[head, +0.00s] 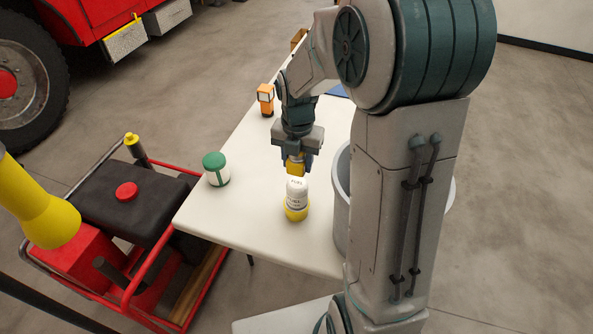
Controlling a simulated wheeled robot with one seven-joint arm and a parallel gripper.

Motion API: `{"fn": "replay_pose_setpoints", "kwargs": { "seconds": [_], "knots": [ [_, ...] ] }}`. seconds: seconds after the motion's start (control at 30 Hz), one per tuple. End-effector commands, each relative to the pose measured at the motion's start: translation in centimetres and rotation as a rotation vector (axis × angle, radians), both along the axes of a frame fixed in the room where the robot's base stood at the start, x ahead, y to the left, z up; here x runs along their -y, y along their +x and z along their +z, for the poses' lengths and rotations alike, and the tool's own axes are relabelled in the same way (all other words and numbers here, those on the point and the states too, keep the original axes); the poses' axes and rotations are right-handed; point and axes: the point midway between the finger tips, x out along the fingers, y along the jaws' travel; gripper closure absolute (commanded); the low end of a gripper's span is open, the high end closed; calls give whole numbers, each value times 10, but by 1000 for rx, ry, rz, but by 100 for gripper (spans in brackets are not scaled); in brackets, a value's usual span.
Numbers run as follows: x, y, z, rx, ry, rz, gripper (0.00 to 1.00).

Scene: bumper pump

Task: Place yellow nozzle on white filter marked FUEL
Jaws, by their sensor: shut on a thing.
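My gripper (296,160) points down over the white table (245,215) and is shut on the yellow nozzle (295,170). The fingers hide part of the nozzle. Right below it, the white filter (297,190) stands upright on the table, with dark lettering on its side and a yellow band at its base. The lettering is small but seems to include FUEL. The nozzle's lower end is close above the filter's top; I cannot tell whether they touch.
A green-lidded white can (216,168) stands left of the filter. An orange lamp-like object (265,100) stands farther back. A grey bucket (342,200) is close on the right, partly behind my arm. A red-framed machine (145,265) stands left of the table.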

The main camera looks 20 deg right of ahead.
Motion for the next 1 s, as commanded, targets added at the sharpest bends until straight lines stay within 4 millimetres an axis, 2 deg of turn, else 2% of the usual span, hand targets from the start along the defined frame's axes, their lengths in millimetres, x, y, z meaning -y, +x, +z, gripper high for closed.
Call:
{"fn": "replay_pose_setpoints", "kwargs": {
  "seconds": [0.4, 0.77, 0.8, 0.87, 1.0],
  "knots": [
    [-1, 0, -47, -1, 1, 3, 88],
    [-2, 0, -51, 1, 0, 4, 88],
    [-2, 0, -52, 1, 0, 4, 56],
    [-2, 0, -51, 1, 0, 4, 39],
    [-2, 0, -51, 1, 0, 5, 37]
  ]
}}
